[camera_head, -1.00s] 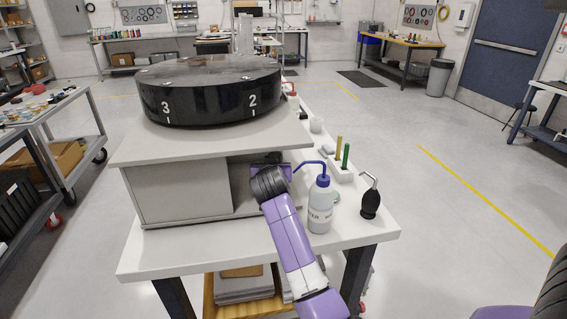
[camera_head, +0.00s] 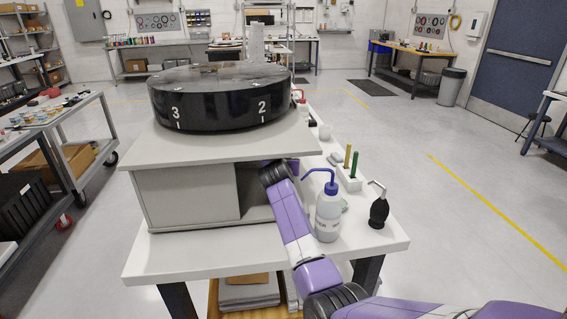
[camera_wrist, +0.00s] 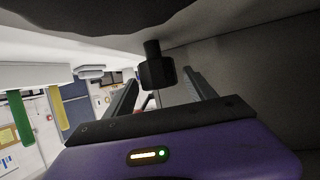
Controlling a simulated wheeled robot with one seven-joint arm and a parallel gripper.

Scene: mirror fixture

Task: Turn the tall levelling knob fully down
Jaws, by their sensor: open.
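In the wrist view a dark knob (camera_wrist: 157,70), with a narrow stem and a wider faceted head, sticks out from a dark surface along the top. My gripper (camera_wrist: 161,80) is open, with one finger on each side of the knob's head in the picture. I see gaps on both sides, and cannot tell whether the knob is fully between the fingertips or just beyond them. In the head view my arm reaches into the open bay of the grey stand (camera_head: 190,195); the gripper and this knob are hidden there. A black round drum (camera_head: 220,108) marked 3 and 2 sits on the stand.
The bay's walls and top closely surround my gripper.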

